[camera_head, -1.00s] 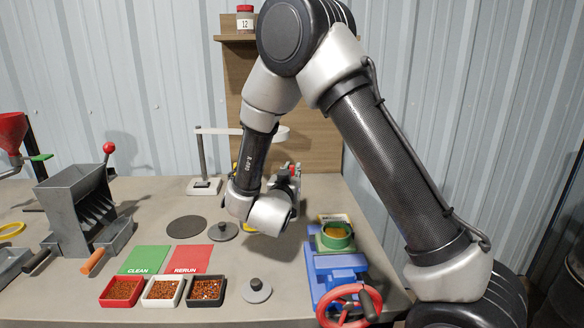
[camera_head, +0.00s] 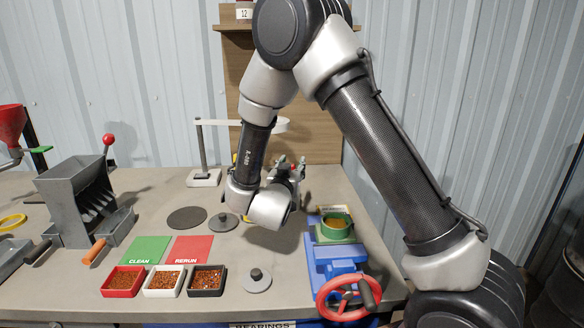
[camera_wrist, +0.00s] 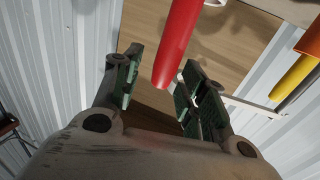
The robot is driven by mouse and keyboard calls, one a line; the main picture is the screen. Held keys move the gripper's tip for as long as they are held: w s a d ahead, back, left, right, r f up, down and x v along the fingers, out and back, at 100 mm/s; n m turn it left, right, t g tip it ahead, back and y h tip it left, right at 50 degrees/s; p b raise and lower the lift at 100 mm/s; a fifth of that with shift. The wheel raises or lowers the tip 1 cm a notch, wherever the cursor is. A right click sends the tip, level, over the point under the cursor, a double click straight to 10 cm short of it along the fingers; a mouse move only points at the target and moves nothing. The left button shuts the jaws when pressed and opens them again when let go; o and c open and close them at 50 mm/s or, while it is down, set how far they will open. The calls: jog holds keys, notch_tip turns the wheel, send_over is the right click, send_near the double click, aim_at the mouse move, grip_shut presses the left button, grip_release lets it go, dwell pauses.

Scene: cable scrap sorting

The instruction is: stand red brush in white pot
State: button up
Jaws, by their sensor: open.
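A long red handle (camera_wrist: 178,45), which looks like the red brush's, reaches down from the top of the wrist view. Its rounded lower end lies between the two fingers of my gripper (camera_wrist: 160,88), with gaps showing at both sides. My gripper is open and holds nothing. In the camera_head view my gripper (camera_head: 288,167) is at the back of the table, partly behind my own wrist. The red handle cannot be made out there. I cannot identify the white pot for sure in either view; my arm hides part of the back of the table.
Yellow (camera_wrist: 294,76) and orange (camera_wrist: 309,40) handles stand to the right in the wrist view. A wooden backboard (camera_head: 310,140) rises behind my gripper. A blue vise with a red wheel (camera_head: 347,298) is at front right. Small trays (camera_head: 163,294) line the front.

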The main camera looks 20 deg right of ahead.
jog(key=v, duration=1.1)
jog(key=shift+s+a, duration=0.25)
jog(key=shift+s, duration=0.1)
jog(key=w+d+r+g+y, duration=0.1)
jog(key=w+r+g+y, duration=0.1)
jog(key=w+r+y, duration=0.4)
jog(key=s+d+r+n+g+y, duration=0.2)
jog(key=s+n+y, duration=0.1)
jog(key=s+y, duration=0.1)
jog(key=s+d+r+g, duration=0.1)
jog(key=s+d+g, duration=0.1)
jog(key=s+d, duration=0.3)
jog(key=s+d+r+n+g+h, duration=0.1)
jog(key=s+d+g, duration=0.2)
jog(key=s, duration=1)
jog(key=s+d+r+n+g+h, duration=0.1)
jog(key=s+d+g, duration=0.2)
jog(key=s+d, duration=0.6)
jog(key=shift+d, duration=0.2)
